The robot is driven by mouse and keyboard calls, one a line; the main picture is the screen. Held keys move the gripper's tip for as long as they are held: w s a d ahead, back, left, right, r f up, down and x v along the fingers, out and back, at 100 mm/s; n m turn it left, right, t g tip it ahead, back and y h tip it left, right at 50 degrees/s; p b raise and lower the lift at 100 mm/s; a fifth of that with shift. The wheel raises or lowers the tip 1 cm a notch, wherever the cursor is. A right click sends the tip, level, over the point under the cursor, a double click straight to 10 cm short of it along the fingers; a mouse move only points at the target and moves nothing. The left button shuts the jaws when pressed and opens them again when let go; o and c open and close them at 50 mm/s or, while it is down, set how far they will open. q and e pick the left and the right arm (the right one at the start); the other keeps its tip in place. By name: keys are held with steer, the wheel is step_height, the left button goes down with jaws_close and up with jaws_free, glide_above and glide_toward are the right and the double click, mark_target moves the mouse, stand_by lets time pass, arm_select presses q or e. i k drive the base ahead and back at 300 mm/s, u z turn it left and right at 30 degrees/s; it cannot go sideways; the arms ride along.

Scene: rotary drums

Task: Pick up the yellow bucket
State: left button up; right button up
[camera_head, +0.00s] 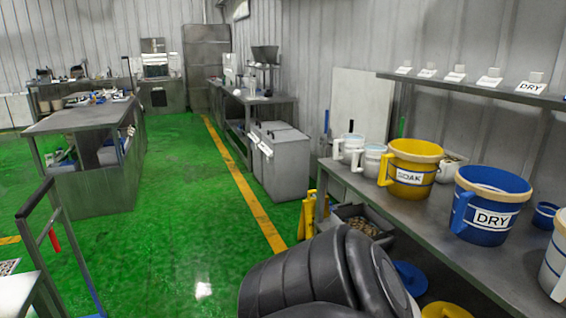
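The yellow bucket (405,167) stands upright on the long metal table along the right wall. It has a pale tan rim, a handle on its left side and a white label on its front that seems to read SOAK. Its top is open, and what is inside is hidden. Neither of my grippers is in the head view, so whether they are open or shut does not show.
A blue bucket (487,205) labelled DRY stands right of the yellow one, and white jugs (349,148) stand to its left. A shelf (466,87) runs above. Large black ribbed shapes (300,278) fill the lower middle. Green floor (180,215) is clear left of centre.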

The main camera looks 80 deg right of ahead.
mark_target(413, 167)
steer(key=z, duration=2.5)
steer(key=i, duration=3.8)
steer(key=z, duration=4.1)
